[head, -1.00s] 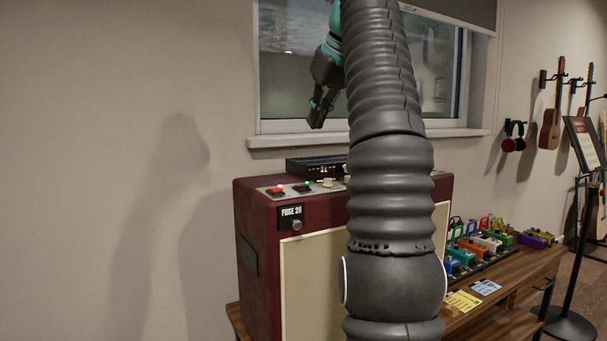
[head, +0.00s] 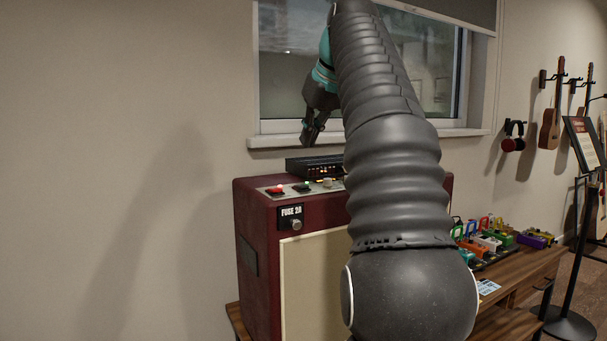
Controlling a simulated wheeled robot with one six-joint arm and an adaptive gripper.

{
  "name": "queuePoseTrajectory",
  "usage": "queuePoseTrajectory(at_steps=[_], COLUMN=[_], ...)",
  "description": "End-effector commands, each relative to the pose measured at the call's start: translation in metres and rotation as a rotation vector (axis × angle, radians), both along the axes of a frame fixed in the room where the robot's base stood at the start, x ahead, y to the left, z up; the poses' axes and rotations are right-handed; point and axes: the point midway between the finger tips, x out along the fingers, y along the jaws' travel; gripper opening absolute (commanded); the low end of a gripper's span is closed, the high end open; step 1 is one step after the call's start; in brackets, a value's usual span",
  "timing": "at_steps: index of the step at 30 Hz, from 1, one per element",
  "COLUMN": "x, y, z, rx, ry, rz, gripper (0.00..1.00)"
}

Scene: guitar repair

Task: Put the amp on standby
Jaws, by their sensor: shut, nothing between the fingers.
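The amp (head: 258,251) is a dark red cabinet with a cream front, standing on a wooden bench. Its top panel (head: 291,192) carries a lit red switch (head: 276,189) at the left and a second switch with a small green light (head: 304,187) beside it. Knobs (head: 327,183) sit farther right, partly hidden by my arm. I cannot read which switch is standby. My gripper (head: 308,143) is shut and empty, pointing down above the back of the amp's top, apart from the switches.
A black rack unit (head: 312,167) sits on the amp's top behind the panel. A fuse holder labelled FUSE 2A (head: 291,217) is on the front. Coloured pedals (head: 490,243) stand on the bench (head: 535,266) at right. The window sill (head: 277,141) is behind.

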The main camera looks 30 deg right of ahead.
Motion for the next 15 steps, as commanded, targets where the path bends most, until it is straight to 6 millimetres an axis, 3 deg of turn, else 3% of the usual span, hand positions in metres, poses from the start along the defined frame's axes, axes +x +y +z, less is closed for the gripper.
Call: queuePoseTrajectory(at_steps=[10, 15], x=[0.033, 0.027], y=[0.002, 0.001], z=[-0.047, -0.064], rx=[0.000, 0.000], ry=[0.002, 0.000], rz=[0.001, 0.000], gripper=[0.00, 0.00])
